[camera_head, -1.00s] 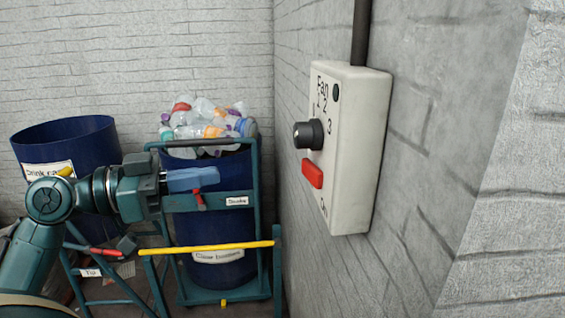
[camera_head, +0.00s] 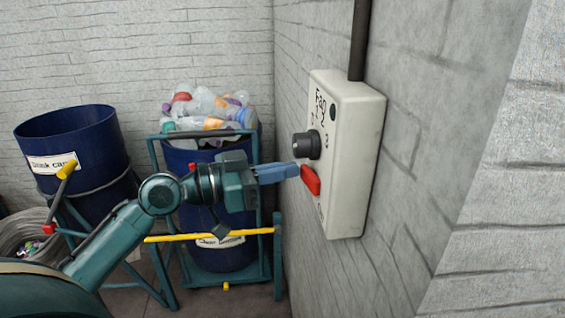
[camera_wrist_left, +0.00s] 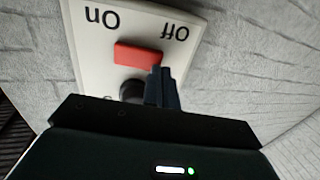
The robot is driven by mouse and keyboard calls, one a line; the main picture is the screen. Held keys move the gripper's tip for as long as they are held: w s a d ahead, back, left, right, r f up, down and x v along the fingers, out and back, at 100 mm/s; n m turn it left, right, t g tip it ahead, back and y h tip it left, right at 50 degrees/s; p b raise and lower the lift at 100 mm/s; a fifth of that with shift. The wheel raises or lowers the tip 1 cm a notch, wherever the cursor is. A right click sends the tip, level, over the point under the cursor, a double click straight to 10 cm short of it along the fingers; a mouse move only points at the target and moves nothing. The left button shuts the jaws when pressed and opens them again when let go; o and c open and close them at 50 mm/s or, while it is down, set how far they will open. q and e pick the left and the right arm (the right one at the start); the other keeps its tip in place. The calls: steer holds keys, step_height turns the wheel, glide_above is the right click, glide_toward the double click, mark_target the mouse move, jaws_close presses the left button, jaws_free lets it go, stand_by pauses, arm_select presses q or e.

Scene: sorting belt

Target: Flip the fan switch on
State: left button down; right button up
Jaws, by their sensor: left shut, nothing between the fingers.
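The fan switch box (camera_head: 352,160) is a pale box on the right wall, with a black knob (camera_head: 307,145) and a red switch (camera_head: 311,180) below it. In the left wrist view the red switch (camera_wrist_left: 138,54) shows upside down, between the words "On" and "Off". My left gripper (camera_head: 297,170) is shut and empty, its blue fingertips right at the upper left edge of the red switch. In the left wrist view the fingertips (camera_wrist_left: 160,70) overlap the "Off" end of the switch; I cannot tell whether they touch it. My right gripper is not in view.
A black conduit (camera_head: 361,40) runs up from the box. A blue bin (camera_head: 225,175) full of plastic bottles stands in a teal frame with a yellow bar (camera_head: 210,236) behind my left arm. Another blue bin (camera_head: 75,150) stands at the left. The brick wall lies close beside the gripper.

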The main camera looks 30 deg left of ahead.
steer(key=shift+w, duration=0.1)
arm_select(q)
steer(key=m+g+h+b, duration=0.1)
steer(key=b, duration=0.2)
steer(key=w+m+g+h+b, duration=0.1)
steer(key=b, duration=0.3)
steer(key=shift+w+a+f, duration=0.1)
steer(key=shift+f, duration=0.25)
steer(key=g, duration=0.1)
steer(key=m+h+b, duration=0.1)
steer(key=g, duration=0.1)
steer(key=shift+w+r+m+g+h+b, duration=0.25)
steer(key=shift+w+m+g+h+b, duration=0.05)
steer(key=shift+w+m+h+b, duration=0.1)
steer(key=shift+r, duration=0.1)
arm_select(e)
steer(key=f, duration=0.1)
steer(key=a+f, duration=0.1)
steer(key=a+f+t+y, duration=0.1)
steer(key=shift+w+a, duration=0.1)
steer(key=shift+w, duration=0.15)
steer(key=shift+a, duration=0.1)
